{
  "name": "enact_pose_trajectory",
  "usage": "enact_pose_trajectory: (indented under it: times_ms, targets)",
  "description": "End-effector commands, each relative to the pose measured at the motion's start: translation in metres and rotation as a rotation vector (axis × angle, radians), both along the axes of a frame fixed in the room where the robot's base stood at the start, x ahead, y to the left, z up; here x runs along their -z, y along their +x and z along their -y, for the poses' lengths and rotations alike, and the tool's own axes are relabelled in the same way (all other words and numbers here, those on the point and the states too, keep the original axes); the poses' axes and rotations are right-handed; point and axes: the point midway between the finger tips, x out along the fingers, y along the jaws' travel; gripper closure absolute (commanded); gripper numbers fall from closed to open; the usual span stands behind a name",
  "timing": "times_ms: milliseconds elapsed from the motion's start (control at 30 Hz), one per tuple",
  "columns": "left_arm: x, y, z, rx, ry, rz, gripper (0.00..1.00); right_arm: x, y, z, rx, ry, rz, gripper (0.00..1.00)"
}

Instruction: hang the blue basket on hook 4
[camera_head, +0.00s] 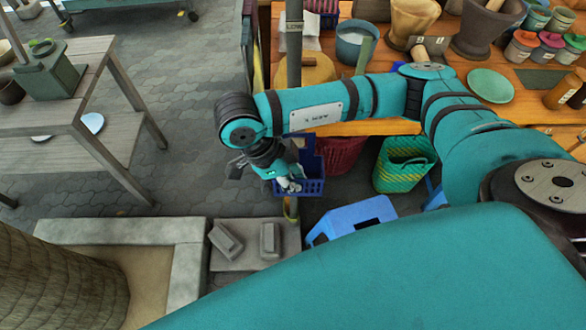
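The blue basket (314,186) is in the middle of the head view, below my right arm's wrist. It has slatted sides, and its upper left part is hidden by my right gripper (289,184). The gripper points down and overlaps the basket's left side in the picture. Its fingertips are small and partly hidden, so I cannot tell whether they are shut on the basket or only beside it. I cannot make out hook 4 or any numbered hook. My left gripper is not in view.
A grey post (294,45) stands behind my wrist. A red basket (340,155) and a green-yellow basket (404,165) are to the right, with a blue stool (352,217) nearer. An orange table (462,50) holds mortars and jars. Open paving (190,95) lies left.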

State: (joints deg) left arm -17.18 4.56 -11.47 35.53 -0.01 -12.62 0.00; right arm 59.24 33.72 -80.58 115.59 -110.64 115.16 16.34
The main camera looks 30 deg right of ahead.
Motion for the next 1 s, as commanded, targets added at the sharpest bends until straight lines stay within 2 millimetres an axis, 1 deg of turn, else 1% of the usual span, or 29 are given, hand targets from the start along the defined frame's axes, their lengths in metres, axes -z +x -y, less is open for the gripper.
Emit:
enact_pose_trajectory:
  times_ms: [1000]
  targets:
    - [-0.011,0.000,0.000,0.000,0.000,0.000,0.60,-0.001,-0.056,-0.027,-0.003,0.001,-0.001,1.00]
